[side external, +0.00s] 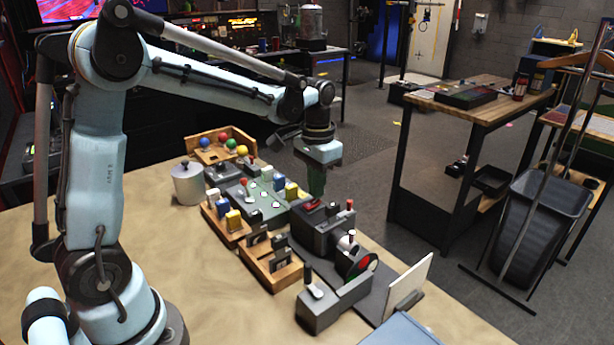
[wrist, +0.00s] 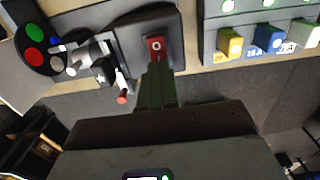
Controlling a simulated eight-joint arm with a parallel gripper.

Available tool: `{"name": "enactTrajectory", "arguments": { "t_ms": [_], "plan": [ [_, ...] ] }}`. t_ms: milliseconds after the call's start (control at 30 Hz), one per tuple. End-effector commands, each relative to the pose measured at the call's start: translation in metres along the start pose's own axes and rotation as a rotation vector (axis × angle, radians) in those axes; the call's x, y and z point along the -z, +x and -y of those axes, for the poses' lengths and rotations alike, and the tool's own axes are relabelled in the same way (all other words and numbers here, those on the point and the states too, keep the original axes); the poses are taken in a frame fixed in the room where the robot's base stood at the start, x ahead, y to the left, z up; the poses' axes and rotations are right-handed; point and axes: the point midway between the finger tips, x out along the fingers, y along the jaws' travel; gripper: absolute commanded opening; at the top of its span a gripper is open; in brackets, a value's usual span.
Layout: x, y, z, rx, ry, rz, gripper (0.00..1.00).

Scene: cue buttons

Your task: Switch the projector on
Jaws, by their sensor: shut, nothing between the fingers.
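The projector (side external: 325,236) is a dark grey box near the right edge of the table, with a white-tipped lens barrel (side external: 346,242) facing right. A red rocker switch marked with a white O (wrist: 156,44) sits on its top; it also shows in the side view (side external: 311,206). My gripper (side external: 316,193) is green, points down and is shut and empty. Its tips are right over the switch; in the wrist view the gripper (wrist: 156,68) ends at the switch's near edge. I cannot tell whether they touch.
A colour wheel (side external: 358,264) with red and green discs stands in front of the lens. A white screen (side external: 408,284) stands beyond it. A red-tipped lever (wrist: 121,98) is close beside the gripper.

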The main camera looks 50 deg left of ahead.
Motion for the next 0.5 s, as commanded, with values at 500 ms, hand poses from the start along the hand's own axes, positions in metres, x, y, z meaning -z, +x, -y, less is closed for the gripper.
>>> {"name": "enactTrajectory", "arguments": {
  "t_ms": [500],
  "plan": [
    [0.0001,0.0071,0.0,0.0,0.0,0.0,0.0]
  ]
}}
